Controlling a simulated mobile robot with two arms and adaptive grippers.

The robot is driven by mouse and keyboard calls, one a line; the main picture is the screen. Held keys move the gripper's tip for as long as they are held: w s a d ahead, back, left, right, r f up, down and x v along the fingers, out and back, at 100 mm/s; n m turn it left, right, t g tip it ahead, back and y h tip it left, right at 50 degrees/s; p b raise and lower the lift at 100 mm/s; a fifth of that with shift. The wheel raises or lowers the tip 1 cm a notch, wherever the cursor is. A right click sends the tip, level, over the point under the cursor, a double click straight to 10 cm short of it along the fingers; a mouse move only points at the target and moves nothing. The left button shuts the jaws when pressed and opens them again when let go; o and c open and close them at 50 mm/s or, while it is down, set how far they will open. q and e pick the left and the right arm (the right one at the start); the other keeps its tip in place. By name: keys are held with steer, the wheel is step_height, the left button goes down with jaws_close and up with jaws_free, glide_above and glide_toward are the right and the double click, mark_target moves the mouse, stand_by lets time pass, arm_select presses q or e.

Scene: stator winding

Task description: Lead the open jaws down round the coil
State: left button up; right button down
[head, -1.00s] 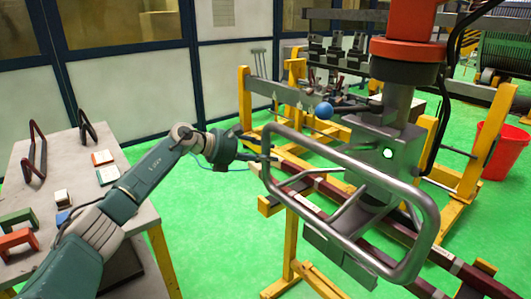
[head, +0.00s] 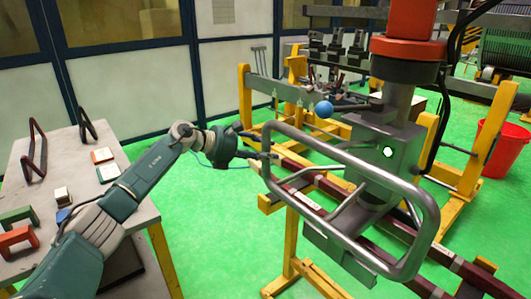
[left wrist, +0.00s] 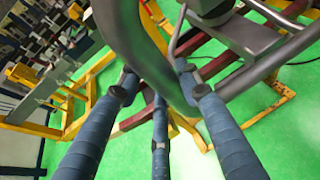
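The lifting tool (head: 385,150) hangs from a red column and has a looped grey tube handle (head: 425,215) in front. Its grey jaw plates (head: 340,250) hang low by the dark red coil bars (head: 300,197) that lie across yellow stands. Whether the jaws stand round a bar is hidden by the handle. My left gripper (head: 266,155) is at the handle's left end. In the left wrist view its blue fingers (left wrist: 155,85) stand on both sides of the grey tube (left wrist: 140,45) and appear closed on it. My right gripper does not show.
A grey table (head: 135,218) on the left bears dark red coil shapes (head: 37,152) and small coloured blocks. Yellow trestles (head: 245,110) stand around the tool. A red bin (head: 505,150) stands at right. Green floor (head: 215,230) is clear between table and stands.

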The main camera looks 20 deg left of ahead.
arm_select(q)
steer(key=o, duration=0.4)
steer(key=shift+c, duration=0.2)
steer(key=shift+a, duration=0.1)
steer(key=v, duration=1.2)
